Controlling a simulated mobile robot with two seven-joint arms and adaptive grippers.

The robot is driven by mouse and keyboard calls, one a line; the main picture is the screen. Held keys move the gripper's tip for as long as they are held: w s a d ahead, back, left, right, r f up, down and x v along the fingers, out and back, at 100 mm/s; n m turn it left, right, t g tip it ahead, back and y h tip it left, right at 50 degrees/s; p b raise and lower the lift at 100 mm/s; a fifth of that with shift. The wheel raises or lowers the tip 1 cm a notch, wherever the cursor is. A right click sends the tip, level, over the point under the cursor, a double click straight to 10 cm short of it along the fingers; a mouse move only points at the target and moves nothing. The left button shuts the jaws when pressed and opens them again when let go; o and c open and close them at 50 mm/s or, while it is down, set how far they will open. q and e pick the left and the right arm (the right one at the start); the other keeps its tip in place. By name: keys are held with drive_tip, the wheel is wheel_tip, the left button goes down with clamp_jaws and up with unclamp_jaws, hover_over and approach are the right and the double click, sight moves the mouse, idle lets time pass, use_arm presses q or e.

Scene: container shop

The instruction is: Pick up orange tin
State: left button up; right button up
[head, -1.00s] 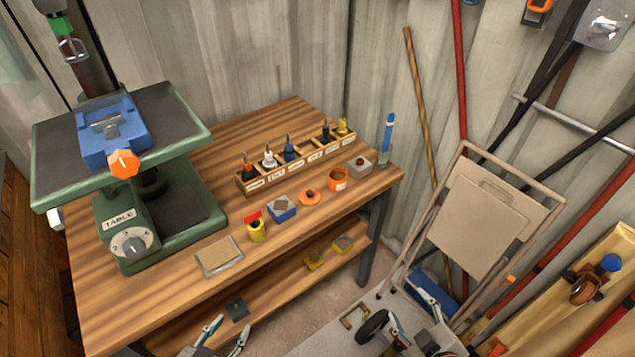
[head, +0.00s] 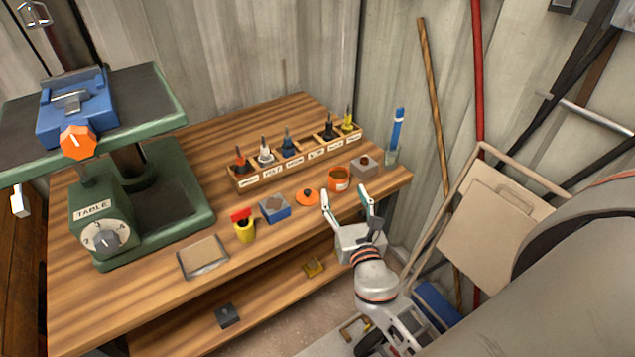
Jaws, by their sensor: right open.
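The orange tin (head: 339,180) stands open and upright on the wooden workbench (head: 130,285), near its right end. An orange disc with a dark knob (head: 307,198), which looks like a lid, lies just left of it. My right gripper (head: 347,195) is open, with its two fingers pointing toward the tin from the bench's front edge. The fingertips appear on either side just in front of the tin; I cannot tell their height above the bench. Nothing is between the fingers. My left gripper is not in view.
A blue box (head: 274,209) and a yellow pot (head: 243,230) stand left of the lid. A grey block (head: 366,166) sits close right of the tin. A wooden rack of bottles (head: 290,160) is behind. A green drill table (head: 150,210) fills the left.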

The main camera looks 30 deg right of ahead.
sight(341, 182)
drive_tip(key=x, duration=0.2)
drive_tip(key=shift+w+d+r, duration=0.1)
drive_tip(key=shift+w+r, duration=0.05)
drive_tip(key=shift+w, duration=0.1)
drive_tip(key=shift+d+p+x, duration=0.2)
drive_tip(key=shift+p+x, duration=0.25)
drive_tip(key=shift+x, duration=2.2)
drive_tip(key=c, duration=1.4)
